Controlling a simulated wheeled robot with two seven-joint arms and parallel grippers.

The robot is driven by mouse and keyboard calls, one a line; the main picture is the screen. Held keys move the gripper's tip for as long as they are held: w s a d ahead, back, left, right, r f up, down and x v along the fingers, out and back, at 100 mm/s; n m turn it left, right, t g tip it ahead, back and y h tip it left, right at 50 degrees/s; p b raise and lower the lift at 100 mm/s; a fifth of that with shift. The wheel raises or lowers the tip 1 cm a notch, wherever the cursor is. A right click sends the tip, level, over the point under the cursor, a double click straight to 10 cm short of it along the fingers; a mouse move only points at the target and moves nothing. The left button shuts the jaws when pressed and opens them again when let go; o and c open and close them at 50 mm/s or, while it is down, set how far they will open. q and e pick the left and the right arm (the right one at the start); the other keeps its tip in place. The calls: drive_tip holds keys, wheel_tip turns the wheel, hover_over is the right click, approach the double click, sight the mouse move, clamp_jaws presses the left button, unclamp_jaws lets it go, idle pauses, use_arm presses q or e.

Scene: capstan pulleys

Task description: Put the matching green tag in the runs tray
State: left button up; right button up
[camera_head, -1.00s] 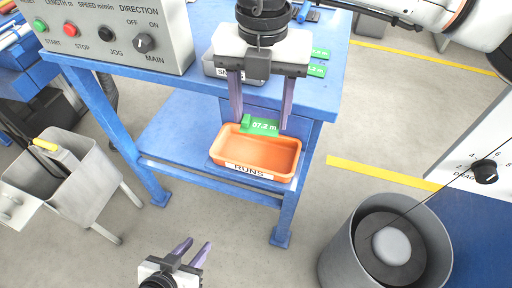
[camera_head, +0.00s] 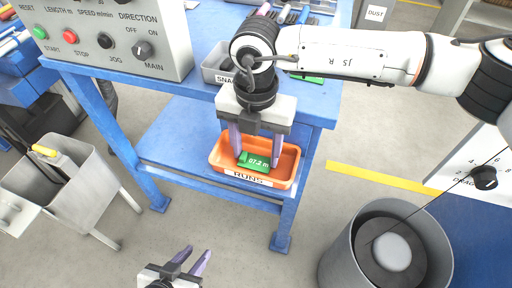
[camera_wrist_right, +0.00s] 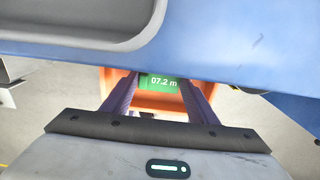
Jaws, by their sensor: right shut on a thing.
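The green tag (camera_head: 254,162), marked 07.2 m, is between the purple fingers of my right gripper (camera_head: 256,158), which is shut on it. The tag also shows in the right wrist view (camera_wrist_right: 161,84), with the right gripper's fingers (camera_wrist_right: 160,92) on both sides. The tag is at the orange runs tray (camera_head: 286,180), within its outline; whether it touches the tray floor I cannot tell. The runs tray stands on the lower shelf of the blue bench. My left gripper (camera_head: 192,262) is open and empty at the bottom of the head view.
The grey snags tray (camera_head: 212,72) is on the bench top (camera_head: 315,105), partly hidden by my right arm. Another green tag (camera_head: 310,79) lies behind the arm. The bench edge lies above the runs tray.

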sight(256, 160)
drive_tip(key=shift+f+b, duration=0.2)
drive_tip(key=shift+b, duration=0.1)
drive_tip(key=o, duration=1.1)
drive_tip(key=shift+r, duration=0.1)
wheel_tip(256, 160, up, 12)
drive_tip(key=shift+r, duration=0.2)
